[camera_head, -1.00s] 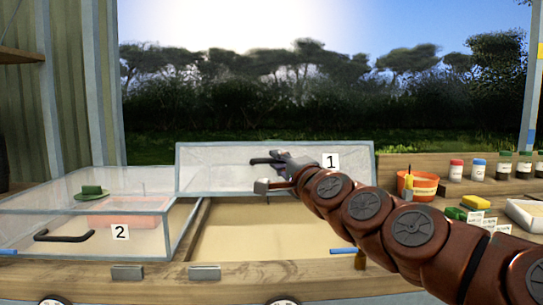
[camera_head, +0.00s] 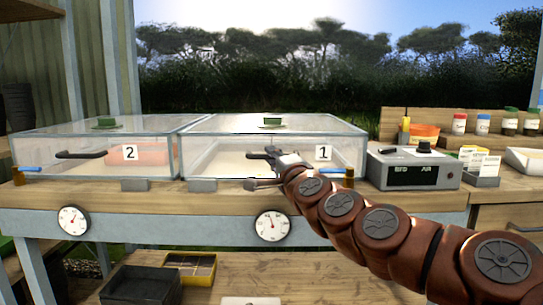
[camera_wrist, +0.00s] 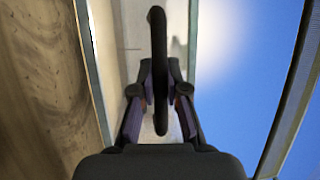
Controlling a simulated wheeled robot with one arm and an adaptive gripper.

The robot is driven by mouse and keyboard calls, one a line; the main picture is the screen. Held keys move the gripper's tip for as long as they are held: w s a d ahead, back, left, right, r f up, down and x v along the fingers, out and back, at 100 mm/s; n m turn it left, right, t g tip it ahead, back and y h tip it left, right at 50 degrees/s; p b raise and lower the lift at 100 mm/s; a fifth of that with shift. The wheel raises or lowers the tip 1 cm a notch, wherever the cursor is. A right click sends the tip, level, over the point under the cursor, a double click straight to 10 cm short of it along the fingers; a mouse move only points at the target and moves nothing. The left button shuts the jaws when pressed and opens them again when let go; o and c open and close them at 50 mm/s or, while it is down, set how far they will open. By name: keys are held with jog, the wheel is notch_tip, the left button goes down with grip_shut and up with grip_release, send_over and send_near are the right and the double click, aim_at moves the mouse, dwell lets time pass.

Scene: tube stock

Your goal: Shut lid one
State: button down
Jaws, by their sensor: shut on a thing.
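Lid one, a clear framed glass cover with a "1" label (camera_head: 323,153), sits over the right-hand box. Its top looks level with the neighbouring lid marked "2" (camera_head: 131,153). Its front lower edge appears at the bench, but I cannot tell whether a thin gap remains. My gripper (camera_head: 268,166) is at the front of lid one, shut on its dark handle (camera_head: 256,155). In the wrist view the handle (camera_wrist: 157,18) runs between the two fingers of my gripper (camera_wrist: 159,78). My fingers hide part of the handle in the head view.
A grey meter box (camera_head: 412,168) stands close to the right of lid one. A blue-handled tool (camera_head: 306,172) lies at the front right. Green knobs top both lids.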

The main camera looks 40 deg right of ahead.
jog(key=shift+a+f, duration=0.15)
jog(key=shift+f, duration=0.65)
jog(key=c, duration=1.4)
grip_release()
jog(key=shift+c, duration=0.2)
jog(key=shift+r, duration=0.3)
jog(key=shift+s+r, duration=0.1)
jog(key=shift+r, duration=4.95)
